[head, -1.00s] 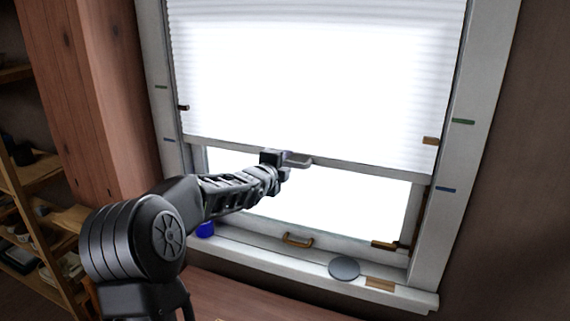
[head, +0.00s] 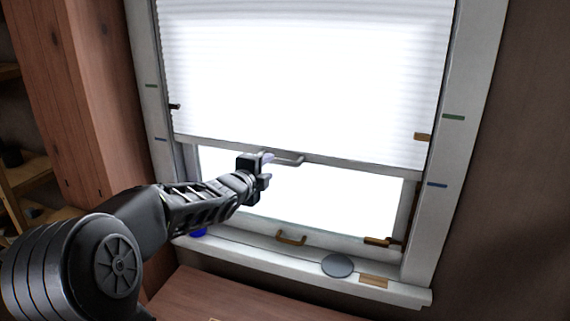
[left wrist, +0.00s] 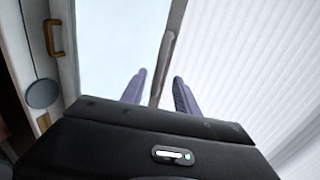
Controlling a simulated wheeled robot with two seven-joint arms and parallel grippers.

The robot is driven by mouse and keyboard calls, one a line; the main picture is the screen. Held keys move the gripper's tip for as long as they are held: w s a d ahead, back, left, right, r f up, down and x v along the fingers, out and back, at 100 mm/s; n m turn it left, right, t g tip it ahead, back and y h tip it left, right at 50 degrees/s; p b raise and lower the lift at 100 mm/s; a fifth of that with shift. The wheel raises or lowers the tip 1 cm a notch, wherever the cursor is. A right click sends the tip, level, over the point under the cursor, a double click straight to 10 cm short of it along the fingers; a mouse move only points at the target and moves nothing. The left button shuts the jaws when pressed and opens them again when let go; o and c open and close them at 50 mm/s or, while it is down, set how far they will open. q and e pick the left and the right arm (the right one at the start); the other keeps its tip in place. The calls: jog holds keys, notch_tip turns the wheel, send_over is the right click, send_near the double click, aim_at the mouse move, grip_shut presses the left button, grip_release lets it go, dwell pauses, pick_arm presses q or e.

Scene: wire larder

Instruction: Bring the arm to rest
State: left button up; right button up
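My left gripper (head: 268,169) is in front of the window, just below and left of the grey handle (head: 289,159) on the blind's bottom rail. In the left wrist view the two fingers of the gripper (left wrist: 159,91) are apart, and the grey handle (left wrist: 167,48) runs up between them without either finger visibly closed on it. The white pleated blind (head: 305,75) hangs partway down, and bright glass shows below its rail. My right gripper is not in view.
A grey disc (head: 337,265) and a tan block (head: 373,281) are on the window sill (head: 250,258). A brass handle (head: 291,238) is on the lower sash. A wooden post (head: 85,90) stands left. A blue object (head: 198,232) is partly hidden behind my arm.

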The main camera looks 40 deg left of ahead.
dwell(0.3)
pick_arm(q)
jog(key=s+d+f+n+g+h+p, duration=0.25)
jog(key=d+f+n, duration=0.55)
jog(key=d+f, duration=0.5)
jog(key=s+d+f+n+g+h+p, duration=0.1)
jog(key=s+d+f+n+g+h, duration=0.2)
jog(key=d+f+n, duration=1.05)
jog(key=s+d+f+m+g+h+p, duration=0.1)
jog(key=s+d+f+g, duration=0.2)
jog(key=s+d+f, duration=0.2)
jog(key=s+d+f+m+g+h+p, duration=0.1)
jog(key=s+d+f, duration=0.4)
jog(key=s, duration=0.6)
jog(key=s+d+f+m+g+h+p, duration=0.1)
jog(key=s+d+f+m+g+p, duration=0.2)
jog(key=s+d, duration=0.5)
notch_tip(320, 180, down, 3)
jog(key=shift+d+r+g, duration=0.15)
jog(key=shift+d+g, duration=0.3)
jog(key=shift+g, duration=0.4)
jog(key=shift+s+h, duration=0.1)
jog(key=shift+h, duration=0.15)
